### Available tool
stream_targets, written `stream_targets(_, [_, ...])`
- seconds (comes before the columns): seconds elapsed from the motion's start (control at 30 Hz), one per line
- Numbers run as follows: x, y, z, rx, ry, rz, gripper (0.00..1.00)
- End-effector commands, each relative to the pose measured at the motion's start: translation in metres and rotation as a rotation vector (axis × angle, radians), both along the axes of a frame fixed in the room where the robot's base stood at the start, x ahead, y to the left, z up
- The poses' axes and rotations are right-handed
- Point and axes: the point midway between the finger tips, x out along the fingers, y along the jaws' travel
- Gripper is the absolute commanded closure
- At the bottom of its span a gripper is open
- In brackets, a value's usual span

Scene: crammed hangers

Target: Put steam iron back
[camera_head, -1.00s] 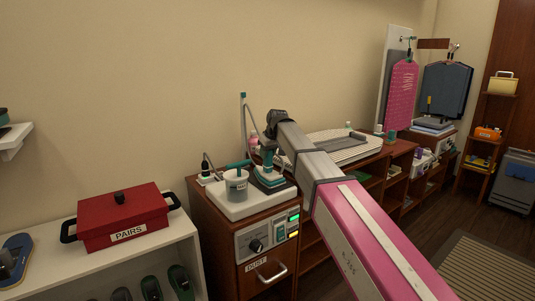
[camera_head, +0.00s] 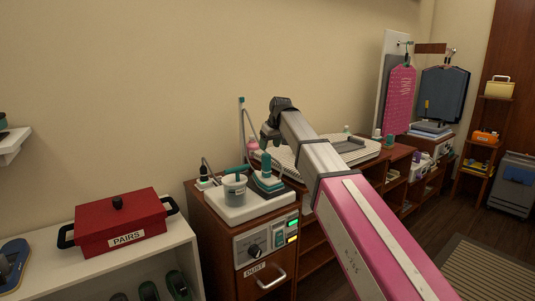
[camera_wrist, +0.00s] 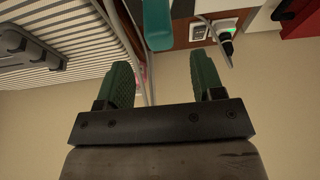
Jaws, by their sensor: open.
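A teal part (camera_wrist: 157,24), perhaps the iron's handle, shows beyond the fingertips.
A grey tank with a teal handle (camera_head: 235,187) stands beside the iron. The striped ironing board (camera_head: 356,156) lies behind my arm. A red PAIRS box (camera_head: 119,225) sits on the white shelf at left. A thin upright pole (camera_head: 243,125) rises near my gripper.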

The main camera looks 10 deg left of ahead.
Motion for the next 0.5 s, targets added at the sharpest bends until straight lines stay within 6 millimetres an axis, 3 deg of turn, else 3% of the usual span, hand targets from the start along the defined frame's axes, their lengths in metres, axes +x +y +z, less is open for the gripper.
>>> stream_targets(0.23, [-0.007,-0.008,0.024,0.000,0.000,0.000,0.39])
stream_targets(0.5, [-0.008,-0.013,0.023,-0.002,0.004,-0.007,0.39])
